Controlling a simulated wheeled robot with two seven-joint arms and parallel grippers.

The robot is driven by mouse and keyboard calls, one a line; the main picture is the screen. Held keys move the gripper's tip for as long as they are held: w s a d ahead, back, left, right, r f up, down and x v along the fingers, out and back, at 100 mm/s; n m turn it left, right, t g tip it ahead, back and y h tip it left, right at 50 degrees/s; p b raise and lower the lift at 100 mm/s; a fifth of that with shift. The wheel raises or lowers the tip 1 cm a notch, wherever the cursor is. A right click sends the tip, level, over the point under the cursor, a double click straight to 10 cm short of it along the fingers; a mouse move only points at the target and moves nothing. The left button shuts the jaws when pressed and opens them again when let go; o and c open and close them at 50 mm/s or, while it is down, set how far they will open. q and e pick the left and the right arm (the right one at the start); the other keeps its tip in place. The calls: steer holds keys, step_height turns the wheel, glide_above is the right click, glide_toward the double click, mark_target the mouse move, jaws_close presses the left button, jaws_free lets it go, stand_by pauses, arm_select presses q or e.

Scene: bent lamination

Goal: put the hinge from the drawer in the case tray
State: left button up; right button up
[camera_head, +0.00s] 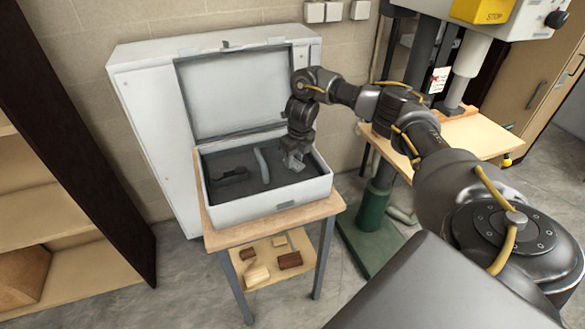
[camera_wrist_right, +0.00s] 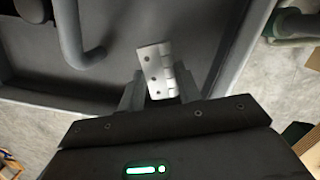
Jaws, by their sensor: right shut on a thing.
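The hinge (camera_wrist_right: 158,68) is a pale metal plate with several screw holes, upright between the two fingers of my right gripper (camera_wrist_right: 161,92). In the head view my right gripper (camera_head: 296,157) is shut on the hinge, over the right part of the open case. The case tray (camera_head: 235,197) is dark grey inside a white case with its lid (camera_head: 232,95) raised. I cannot tell whether the hinge touches the tray floor. My left gripper is not in view, and no drawer can be made out.
A light bent handle (camera_head: 262,166) and a dark object (camera_head: 231,174) lie in the case. The case stands on a small wooden table (camera_head: 327,207) with several blocks on its lower shelf. A green-based drill press (camera_head: 375,225) stands to the right, shelves (camera_head: 50,215) to the left.

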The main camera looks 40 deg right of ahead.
mark_target(292, 175)
steer(key=shift+a+f, duration=0.1)
steer(key=shift+a, duration=0.1)
steer(key=f, duration=0.2)
steer(key=p, duration=0.1)
steer(key=shift+w+a+f, duration=0.15)
steer(key=shift+a+f, duration=0.1)
steer(key=shift+f, duration=0.15)
steer(key=shift+d+f, duration=0.1)
steer(key=shift+f, duration=0.35)
steer(key=shift+f+b, duration=0.25)
steer(key=shift+b, duration=0.05)
steer(key=o, duration=1)
steer(key=shift+o, duration=0.2)
steer(key=shift+r, duration=0.1)
